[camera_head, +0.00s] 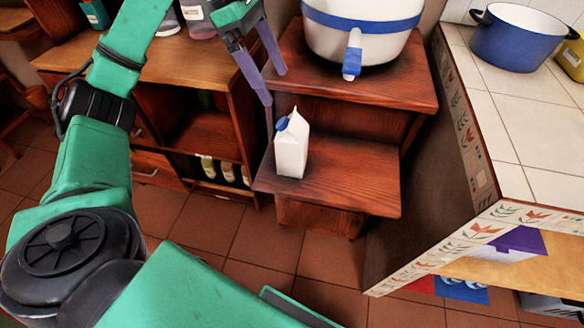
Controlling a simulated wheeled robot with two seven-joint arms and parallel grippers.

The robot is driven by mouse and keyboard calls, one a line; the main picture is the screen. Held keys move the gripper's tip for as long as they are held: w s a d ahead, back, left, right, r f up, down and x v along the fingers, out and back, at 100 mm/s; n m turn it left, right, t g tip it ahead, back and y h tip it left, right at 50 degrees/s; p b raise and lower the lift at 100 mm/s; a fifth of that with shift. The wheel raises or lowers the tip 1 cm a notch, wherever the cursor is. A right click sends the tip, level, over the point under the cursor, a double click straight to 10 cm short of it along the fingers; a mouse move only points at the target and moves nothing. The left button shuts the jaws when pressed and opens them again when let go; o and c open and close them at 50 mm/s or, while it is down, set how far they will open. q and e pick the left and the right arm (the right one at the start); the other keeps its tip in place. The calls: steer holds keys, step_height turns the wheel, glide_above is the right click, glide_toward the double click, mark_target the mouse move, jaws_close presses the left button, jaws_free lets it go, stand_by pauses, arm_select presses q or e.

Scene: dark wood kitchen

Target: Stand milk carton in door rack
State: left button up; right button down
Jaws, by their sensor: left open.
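A white milk carton (291,149) with a blue cap stands upright on the lower step of a dark wood stand (350,179), near its left side. My left gripper (275,86) is open and empty. Its two purple-grey fingers point down, above and slightly left of the carton, apart from it in the picture. My left arm comes in from the left. My right gripper does not show. No fridge door or door rack can be made out in this view.
A white and blue dispenser with a tap (360,32) stands on the upper step. A wooden cabinet (200,130) with bottles is at the left. A tiled counter (515,110) with a blue pot (518,38) is at the right. Tiled floor shows in front.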

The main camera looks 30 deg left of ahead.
mark_target(298, 134)
arm_select(q)
steer(key=b+x, duration=0.1)
steer(key=x, duration=0.1)
steer(key=shift+s+d+f, duration=0.15)
steer(key=shift+f, duration=0.2)
steer(key=b+x, duration=0.1)
steer(key=x, duration=1)
steer(key=shift+f+b, duration=0.15)
steer(key=shift+b, duration=0.2)
jaws_close()
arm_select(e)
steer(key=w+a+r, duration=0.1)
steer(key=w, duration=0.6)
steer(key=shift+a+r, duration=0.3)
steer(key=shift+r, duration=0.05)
